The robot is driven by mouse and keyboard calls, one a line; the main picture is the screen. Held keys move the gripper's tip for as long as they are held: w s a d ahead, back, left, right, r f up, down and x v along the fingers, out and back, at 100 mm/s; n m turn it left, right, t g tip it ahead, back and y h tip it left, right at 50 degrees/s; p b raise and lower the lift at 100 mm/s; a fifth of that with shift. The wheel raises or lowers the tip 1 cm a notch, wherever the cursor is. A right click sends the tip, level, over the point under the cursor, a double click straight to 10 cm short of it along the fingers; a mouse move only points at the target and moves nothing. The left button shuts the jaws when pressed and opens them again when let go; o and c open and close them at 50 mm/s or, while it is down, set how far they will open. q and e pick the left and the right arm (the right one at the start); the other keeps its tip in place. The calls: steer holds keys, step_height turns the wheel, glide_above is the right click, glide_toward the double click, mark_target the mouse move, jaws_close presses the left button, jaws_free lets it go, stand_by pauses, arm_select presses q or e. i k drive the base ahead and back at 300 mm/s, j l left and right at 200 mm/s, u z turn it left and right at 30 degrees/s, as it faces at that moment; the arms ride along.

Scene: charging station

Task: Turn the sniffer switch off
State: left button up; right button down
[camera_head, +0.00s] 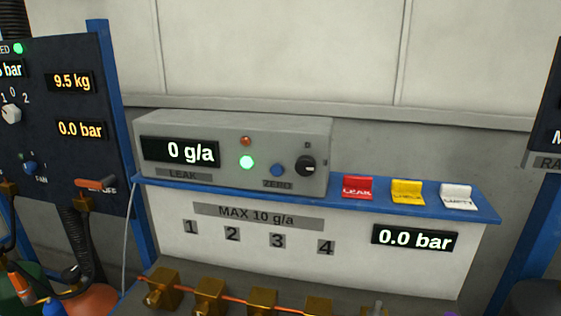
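The sniffer is a grey box (235,128) on the blue shelf, at the centre of the head view. Its black display (180,151) reads 0 g/a above a LEAK label. A black rotary switch (306,166) is at the right end of its front, with small marks above it and to its right. A light line on the knob seems to point to the right. The green lamp (246,162) is lit; the small red-orange lamp (246,141) looks dim. A blue ZERO button (278,170) is left of the switch. Neither gripper is in view.
Red (357,187), yellow (407,192) and white (458,196) tags stand on the blue shelf (335,200) right of the box. Brass valves (209,293) line the bottom. A dark panel (60,110) with gauges is at left. Space before the switch looks clear.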

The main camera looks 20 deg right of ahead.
mark_target(305, 165)
steer(key=k+l, duration=0.15)
steer(key=k, duration=0.2)
steer(key=k+l, duration=0.2)
steer(key=k, duration=0.15)
steer(key=z, duration=1.6)
